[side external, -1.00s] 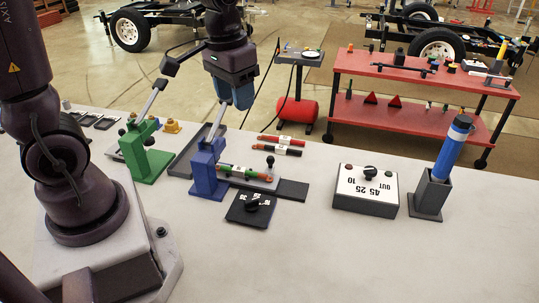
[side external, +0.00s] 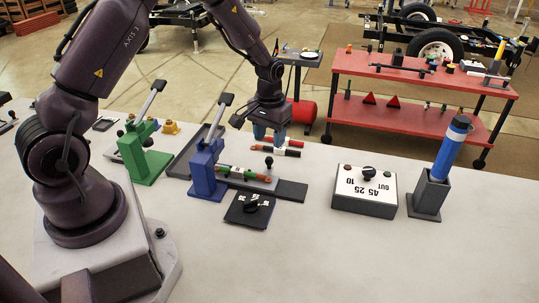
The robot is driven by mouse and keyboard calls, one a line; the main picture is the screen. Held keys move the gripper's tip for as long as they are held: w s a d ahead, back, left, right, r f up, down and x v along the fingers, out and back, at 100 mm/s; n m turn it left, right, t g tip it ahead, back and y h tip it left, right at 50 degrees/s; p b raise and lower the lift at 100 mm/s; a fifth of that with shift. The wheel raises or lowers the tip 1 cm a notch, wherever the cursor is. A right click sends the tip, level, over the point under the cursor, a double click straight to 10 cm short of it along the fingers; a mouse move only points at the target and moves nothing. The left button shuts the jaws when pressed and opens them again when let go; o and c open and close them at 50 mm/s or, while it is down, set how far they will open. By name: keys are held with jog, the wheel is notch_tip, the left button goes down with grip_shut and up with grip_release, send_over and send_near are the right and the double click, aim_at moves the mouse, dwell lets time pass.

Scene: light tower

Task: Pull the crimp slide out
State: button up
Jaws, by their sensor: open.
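The blue crimp press (side external: 207,168) stands on the table with its lever (side external: 219,115) raised. The crimp slide (side external: 264,182) is a grey plate with a black knob (side external: 268,163). It sticks out to the right of the press over a dark rail (side external: 292,190). A green and red piece (side external: 243,173) lies on the slide, its left end close to the press. My gripper (side external: 270,140) points down behind and above the knob, apart from it. It is open and holds nothing visible.
Red and black rods (side external: 290,143) lie just behind the slide. A green press (side external: 142,158) stands left, a black dial plate (side external: 249,209) in front. A white control box (side external: 365,188) and a blue cylinder in a grey holder (side external: 430,190) are right. The front table is clear.

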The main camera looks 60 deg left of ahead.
aim_at(270, 157)
notch_tip(270, 157, down, 6)
jog(key=shift+f, duration=0.15)
jog(key=shift+c, duration=0.2)
